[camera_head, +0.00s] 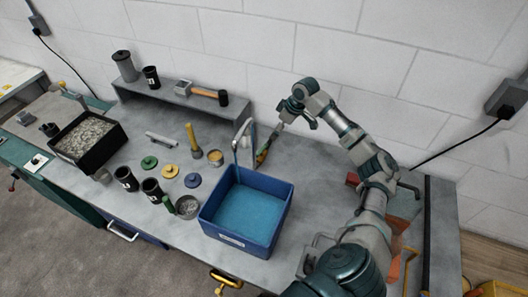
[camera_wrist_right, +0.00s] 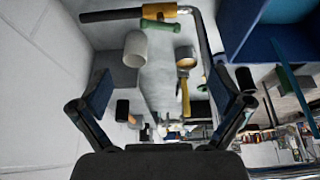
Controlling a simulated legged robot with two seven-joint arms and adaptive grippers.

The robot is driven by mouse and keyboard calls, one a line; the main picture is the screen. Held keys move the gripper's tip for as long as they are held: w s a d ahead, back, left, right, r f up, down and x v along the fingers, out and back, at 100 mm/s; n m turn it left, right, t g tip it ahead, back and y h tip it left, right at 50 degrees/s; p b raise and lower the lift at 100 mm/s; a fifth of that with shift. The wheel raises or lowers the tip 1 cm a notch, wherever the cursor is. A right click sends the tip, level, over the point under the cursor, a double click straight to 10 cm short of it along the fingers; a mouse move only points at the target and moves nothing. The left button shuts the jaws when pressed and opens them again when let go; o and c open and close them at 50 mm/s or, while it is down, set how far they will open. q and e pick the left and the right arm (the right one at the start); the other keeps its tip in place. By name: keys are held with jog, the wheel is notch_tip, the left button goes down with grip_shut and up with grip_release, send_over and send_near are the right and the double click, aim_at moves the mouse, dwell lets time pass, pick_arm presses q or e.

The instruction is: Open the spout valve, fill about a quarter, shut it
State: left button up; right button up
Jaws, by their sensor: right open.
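A grey bent spout pipe (camera_head: 237,146) stands over the back left rim of the blue bin (camera_head: 284,212). Its bend also shows in the right wrist view (camera_wrist_right: 207,40). Beside the spout is an orange-and-black fitting with a green part (camera_head: 263,152), which looks like the valve; in the right wrist view the orange part (camera_wrist_right: 158,11) is above the green bar (camera_wrist_right: 160,27). The bin's inside is lighter blue; I cannot tell whether this is liquid, and no stream shows. My right gripper (camera_head: 302,114) is open and empty, apart from the fitting. Its spread fingers show in the right wrist view (camera_wrist_right: 163,100). My left gripper is out of view.
A black tray of grey pieces (camera_head: 108,157) stands further left. A hammer (camera_head: 208,94) lies on the rear shelf (camera_head: 168,97).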

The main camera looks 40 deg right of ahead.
aim_at(263, 149)
jog(key=p+x, duration=0.1)
jog(key=x, duration=1.5)
jog(key=shift+w+f, duration=0.1)
jog(key=shift+f, duration=0.05)
